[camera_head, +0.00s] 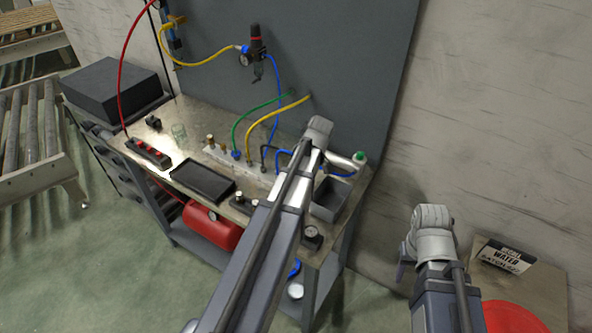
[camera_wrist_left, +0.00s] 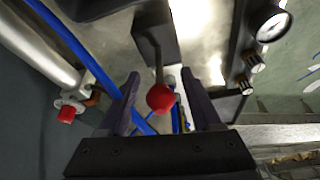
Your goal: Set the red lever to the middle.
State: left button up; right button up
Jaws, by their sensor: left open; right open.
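The red lever shows in the left wrist view as a red ball knob (camera_wrist_left: 160,97) on a thin dark rod rising from a dark block (camera_wrist_left: 155,35). My left gripper (camera_wrist_left: 160,74) is open, with one dark finger on each side of the knob. Gaps show between the knob and both fingers; I cannot tell how deep the knob sits between them. In the head view my left arm reaches over the bench and hides the lever and gripper. My right gripper (camera_head: 405,264) is open and mostly hidden behind its wrist, right of the bench, away from the lever.
The metal bench (camera_head: 180,115) carries a black tray (camera_head: 202,180), a grey bin (camera_head: 330,195), a red-socketed power strip (camera_head: 148,152) and coloured hoses. A blue hose (camera_wrist_left: 80,45) and a pressure gauge (camera_wrist_left: 273,25) flank the lever. A cardboard box (camera_head: 530,275) stands at right.

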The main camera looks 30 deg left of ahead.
pick_arm(q)
jog(key=p+v, duration=0.3)
jog(key=v, duration=0.2)
jog(key=shift+p, duration=0.35)
pick_arm(e)
notch_tip(320, 180, up, 5)
jog(key=shift+f, duration=0.15)
pick_arm(q)
jog(key=shift+d, duration=0.1)
jog(key=s+d+m, duration=0.2)
jog(key=d, duration=0.2)
jog(key=s+d+f+m, duration=0.1)
jog(key=s+d+m, duration=0.1)
jog(key=d, duration=0.3)
jog(key=s+d+f+m+h+b, duration=0.1)
jog(key=s+d+m, duration=0.1)
jog(key=d+m, duration=0.2)
jog(key=shift+d, duration=0.55)
jog(key=s+d+f+m+g+h+b, duration=0.1)
jog(key=s+d+m, duration=1)
jog(key=d, duration=0.2)
jog(key=shift+f+h, duration=0.25)
jog(key=shift+h, duration=0.05)
pick_arm(e)
notch_tip(320, 180, down, 2)
jog(key=shift+f, duration=0.1)
pick_arm(q)
jog(key=shift+d, duration=0.15)
